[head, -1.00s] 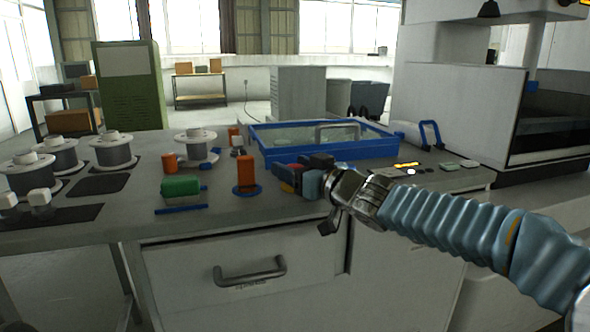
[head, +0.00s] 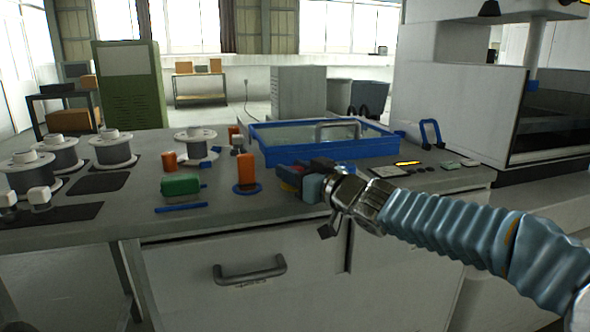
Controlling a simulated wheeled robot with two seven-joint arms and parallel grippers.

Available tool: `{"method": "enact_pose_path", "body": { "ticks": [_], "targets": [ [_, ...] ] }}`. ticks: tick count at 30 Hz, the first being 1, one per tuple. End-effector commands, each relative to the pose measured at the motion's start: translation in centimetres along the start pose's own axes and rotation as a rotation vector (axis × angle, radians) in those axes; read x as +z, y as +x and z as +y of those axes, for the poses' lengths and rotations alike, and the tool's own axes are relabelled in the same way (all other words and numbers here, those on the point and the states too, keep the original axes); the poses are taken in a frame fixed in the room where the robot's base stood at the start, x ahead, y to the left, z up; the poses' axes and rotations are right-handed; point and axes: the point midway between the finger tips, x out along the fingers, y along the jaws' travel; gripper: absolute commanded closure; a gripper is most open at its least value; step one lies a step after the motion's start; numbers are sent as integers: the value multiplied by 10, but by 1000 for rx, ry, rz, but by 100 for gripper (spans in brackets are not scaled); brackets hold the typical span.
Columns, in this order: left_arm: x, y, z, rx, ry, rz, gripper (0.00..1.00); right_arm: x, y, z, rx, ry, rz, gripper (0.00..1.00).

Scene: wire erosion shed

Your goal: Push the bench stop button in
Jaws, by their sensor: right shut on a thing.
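My right gripper (head: 300,178) reaches in from the right to the front middle of the bench, in front of the blue tray. Its dark and teal fingers look closed. A small patch of red (head: 297,168) shows among the fingers; it may be the stop button, but the fingers hide most of it. I cannot tell whether it is pushed in. My left gripper is out of view.
A blue-rimmed tray (head: 262,157) stands behind the gripper. An orange cylinder (head: 246,168) and a green block (head: 180,184) are to its left, with several wire spools (head: 113,150) beyond. A drawer handle (head: 249,272) sticks out below. A large machine (head: 460,105) stands at right.

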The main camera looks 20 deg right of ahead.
Motion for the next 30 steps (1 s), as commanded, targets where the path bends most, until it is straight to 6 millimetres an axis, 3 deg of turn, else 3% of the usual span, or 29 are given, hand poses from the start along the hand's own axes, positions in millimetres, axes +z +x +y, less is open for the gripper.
{"method": "enact_pose_path", "body": {
  "ticks": [1, 5, 16, 20, 30],
  "targets": [
    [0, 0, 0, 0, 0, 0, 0, 2, 0, 0, 1, 0, -5, 56],
    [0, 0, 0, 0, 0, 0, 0, 2, 0, 0, 1, 0, -5, 38],
    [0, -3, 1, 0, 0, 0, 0, 0, -8, 1, 3, -3, -3, 38],
    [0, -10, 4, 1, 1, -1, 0, -2, -31, 1, 5, -4, -5, 38],
    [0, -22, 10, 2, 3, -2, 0, -1, -112, 0, 3, -1, -3, 38]
  ]
}}
